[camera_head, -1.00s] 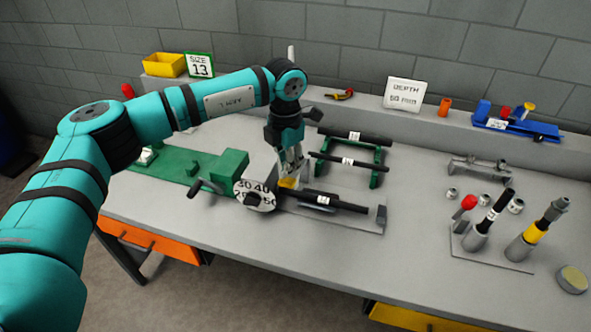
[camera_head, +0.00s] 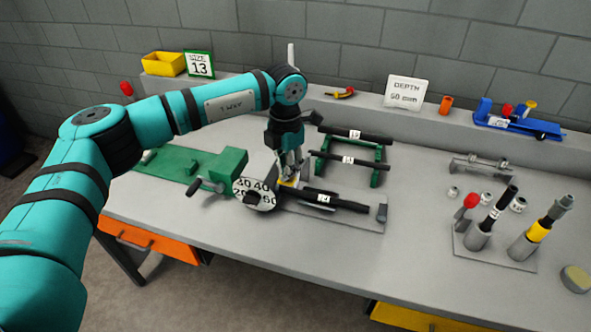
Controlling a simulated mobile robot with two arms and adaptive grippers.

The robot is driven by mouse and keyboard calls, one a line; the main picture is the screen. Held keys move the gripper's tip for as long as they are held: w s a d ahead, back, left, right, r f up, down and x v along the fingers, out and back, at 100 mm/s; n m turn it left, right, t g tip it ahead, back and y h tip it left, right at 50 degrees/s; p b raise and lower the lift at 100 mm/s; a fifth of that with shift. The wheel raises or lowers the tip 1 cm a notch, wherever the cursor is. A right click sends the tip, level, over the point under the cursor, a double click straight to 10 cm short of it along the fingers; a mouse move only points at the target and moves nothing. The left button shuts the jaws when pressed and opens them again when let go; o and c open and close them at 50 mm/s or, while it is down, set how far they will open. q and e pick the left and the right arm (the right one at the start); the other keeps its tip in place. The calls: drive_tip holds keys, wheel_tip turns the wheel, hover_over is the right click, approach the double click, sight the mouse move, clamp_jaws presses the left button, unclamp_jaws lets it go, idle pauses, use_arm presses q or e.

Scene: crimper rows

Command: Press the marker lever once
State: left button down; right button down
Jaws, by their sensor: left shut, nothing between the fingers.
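My left gripper (camera_head: 288,177) is shut and empty, pointing down over the green bench machine (camera_head: 228,165). Its fingertips are at a small yellow piece (camera_head: 287,184) just behind the numbered white dial (camera_head: 243,184). This yellow piece looks like the marker lever. The fingers hide much of it, and I cannot tell for sure if they touch it. A black bar with a white label (camera_head: 338,201) lies along the grey plate to the right of the dial. A crank handle (camera_head: 204,187) sticks out left of the dial. My right gripper is not in view.
A green rack (camera_head: 377,176) with black labelled bars stands behind the machine. At right are upright tools in grey holders (camera_head: 477,238) and several metal rings. The shelf behind holds a size 13 sign (camera_head: 200,66) and a depth sign (camera_head: 406,93). The front table middle is clear.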

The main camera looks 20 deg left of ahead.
sight(287, 184)
use_arm(q)
drive_tip(key=shift+f+b, duration=1.85)
drive_tip(key=shift+f, duration=0.95)
drive_tip(key=shift+r, duration=0.1)
drive_tip(key=shift+r+p, duration=0.8)
drive_tip(key=shift+r, duration=0.4)
drive_tip(key=shift+r+p, duration=1.95)
drive_tip(key=shift+r, duration=1.8)
